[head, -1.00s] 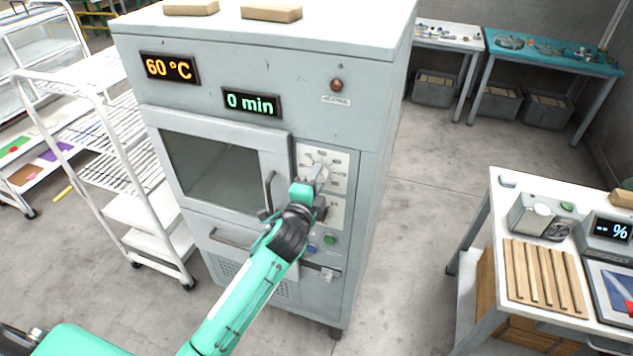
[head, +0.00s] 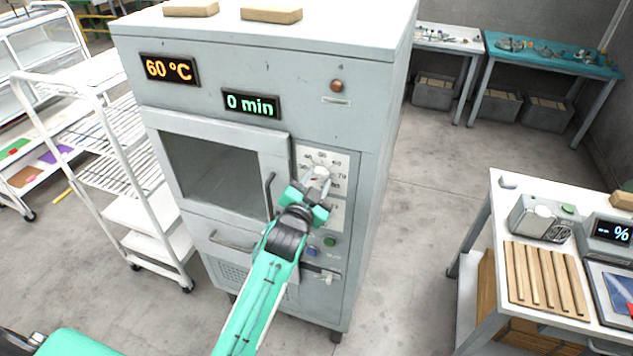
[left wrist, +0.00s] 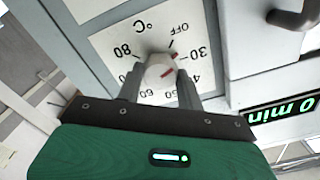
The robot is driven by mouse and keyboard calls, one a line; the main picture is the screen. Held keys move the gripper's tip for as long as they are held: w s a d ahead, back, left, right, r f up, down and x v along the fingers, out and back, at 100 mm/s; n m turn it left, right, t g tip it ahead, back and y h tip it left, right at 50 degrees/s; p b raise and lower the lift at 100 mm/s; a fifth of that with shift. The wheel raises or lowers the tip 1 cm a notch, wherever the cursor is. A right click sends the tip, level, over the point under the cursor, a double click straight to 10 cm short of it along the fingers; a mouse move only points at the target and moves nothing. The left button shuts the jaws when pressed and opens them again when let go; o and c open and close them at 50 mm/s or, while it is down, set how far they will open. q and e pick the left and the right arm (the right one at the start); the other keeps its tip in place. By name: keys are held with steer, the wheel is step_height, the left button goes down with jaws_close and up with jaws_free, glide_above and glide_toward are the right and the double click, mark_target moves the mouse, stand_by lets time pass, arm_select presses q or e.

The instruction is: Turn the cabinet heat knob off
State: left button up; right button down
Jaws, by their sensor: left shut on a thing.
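The heat knob (head: 321,172) is a light grey knob on a white dial plate on the cabinet (head: 372,190) front, right of the window door. In the left wrist view the knob (left wrist: 159,72) has red marks, and its dial (left wrist: 110,42) reads OFF, 30 and on to 80 °C. Which figure the knob points at is hard to tell. My left gripper (head: 317,182) is at the dial, with its two fingers (left wrist: 159,84) shut on the knob, one on each side. The fingers partly cover the lower numbers. My right gripper is out of view.
The cabinet displays read 60 °C (head: 169,69) and 0 min (head: 251,104). A door handle (head: 269,194) stands out just left of the dial. Blue (head: 312,251) and green (head: 330,241) buttons sit below. A white rack (head: 110,165) is left; a workbench (head: 490,290) is right.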

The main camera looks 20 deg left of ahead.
arm_select(q)
steer(key=n, duration=0.4)
steer(key=shift+f+n, duration=0.1)
steer(key=shift+n, duration=0.3)
stand_by(0.4)
steer(key=o, duration=1)
steer(key=s+b, duration=0.4)
steer(key=s, duration=1)
steer(key=shift+a+b, duration=0.25)
steer(key=shift+b, duration=0.15)
